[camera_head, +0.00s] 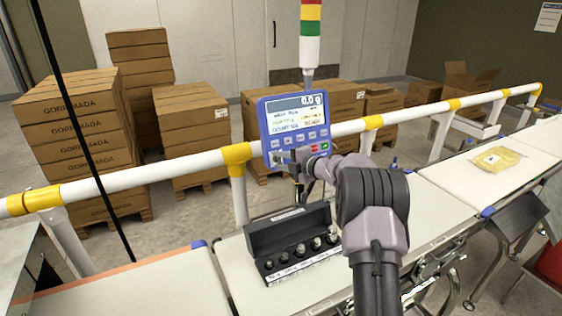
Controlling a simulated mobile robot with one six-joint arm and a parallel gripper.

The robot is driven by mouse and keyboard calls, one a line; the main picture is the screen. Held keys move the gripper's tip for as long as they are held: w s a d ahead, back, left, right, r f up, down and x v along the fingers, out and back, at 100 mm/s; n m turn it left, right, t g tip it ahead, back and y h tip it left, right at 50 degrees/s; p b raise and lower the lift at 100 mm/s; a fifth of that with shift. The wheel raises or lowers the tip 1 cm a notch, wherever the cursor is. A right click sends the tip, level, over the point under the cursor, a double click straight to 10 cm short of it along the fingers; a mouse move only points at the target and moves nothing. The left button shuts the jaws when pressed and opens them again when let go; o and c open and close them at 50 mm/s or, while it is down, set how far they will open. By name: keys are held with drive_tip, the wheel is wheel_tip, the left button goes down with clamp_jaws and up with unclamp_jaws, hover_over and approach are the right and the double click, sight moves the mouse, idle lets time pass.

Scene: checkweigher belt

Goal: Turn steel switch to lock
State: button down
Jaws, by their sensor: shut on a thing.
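The blue checkweigher panel (291,122) stands on the white rail, with a lit display and rows of buttons. My arm reaches up from the lower right, and my gripper (291,159) is at the panel's lower left edge. It is shut on the small steel switch (284,157) there. The switch is mostly hidden by the fingers, and its angle cannot be made out. A red and a green button show just right of the gripper.
An open black case of steel weights (271,246) stands on the white belt below the panel. The white and yellow rail (130,176) runs behind the belt. A yellow packet (496,158) lies on the right belt. Stacked cartons (78,128) stand behind the rail.

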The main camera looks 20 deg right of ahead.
drive_tip(key=c, duration=1.4)
unclamp_jaws()
drive_tip(key=shift+o, duration=0.2)
drive_tip(key=p+v, duration=0.3)
drive_tip(key=v, duration=1.4)
drive_tip(key=shift+s, duration=0.2)
